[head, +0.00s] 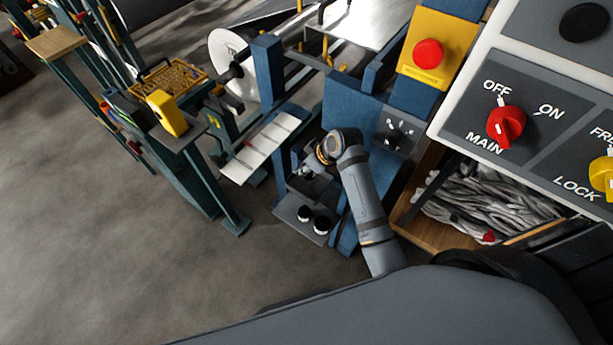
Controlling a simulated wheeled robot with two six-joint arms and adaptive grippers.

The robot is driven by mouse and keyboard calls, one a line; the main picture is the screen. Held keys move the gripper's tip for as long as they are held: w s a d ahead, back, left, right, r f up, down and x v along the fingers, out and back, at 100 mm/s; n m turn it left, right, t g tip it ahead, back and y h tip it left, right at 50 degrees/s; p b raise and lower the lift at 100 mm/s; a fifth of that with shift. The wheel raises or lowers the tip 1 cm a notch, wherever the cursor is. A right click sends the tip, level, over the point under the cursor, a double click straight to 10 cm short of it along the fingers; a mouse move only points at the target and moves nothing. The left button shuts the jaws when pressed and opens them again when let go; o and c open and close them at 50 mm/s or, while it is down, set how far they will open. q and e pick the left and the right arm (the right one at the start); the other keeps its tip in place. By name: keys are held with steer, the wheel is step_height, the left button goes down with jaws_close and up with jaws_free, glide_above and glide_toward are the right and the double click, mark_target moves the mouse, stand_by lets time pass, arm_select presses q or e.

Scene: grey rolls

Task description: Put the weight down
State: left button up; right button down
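One of my arms, which I take to be the right, reaches up from the lower right. Its gripper (309,173) is small, dark and partly hidden by the wrist, so I cannot tell whether it is open or shut, or whether it holds anything. Just below it, two short dark cylinders with pale rims, a left one (304,214) and a right one (321,225), stand on a grey plate (288,211) of a blue machine. I cannot tell whether either is the weight. My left gripper does not show.
A control panel (548,130) with red and yellow knobs fills the upper right, above an open wooden box (424,232) of grey cords. A pale slatted tray (262,146) juts out left of my gripper. A green stand (206,178) holds a yellow block (167,112). The floor at left is clear.

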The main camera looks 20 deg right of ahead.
mark_target(306, 181)
steer(key=shift+w+f, duration=0.15)
steer(key=shift+f, duration=0.55)
steer(key=shift+w+f, duration=0.1)
steer(key=shift+f, duration=0.1)
step_height(306, 181, down, 3)
steer(key=shift+r, duration=0.2)
steer(key=shift+f, duration=0.5)
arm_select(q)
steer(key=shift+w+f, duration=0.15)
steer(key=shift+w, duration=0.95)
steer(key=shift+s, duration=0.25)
arm_select(e)
steer(key=c, duration=0.9)
jaws_free()
steer(key=shift+f, duration=0.1)
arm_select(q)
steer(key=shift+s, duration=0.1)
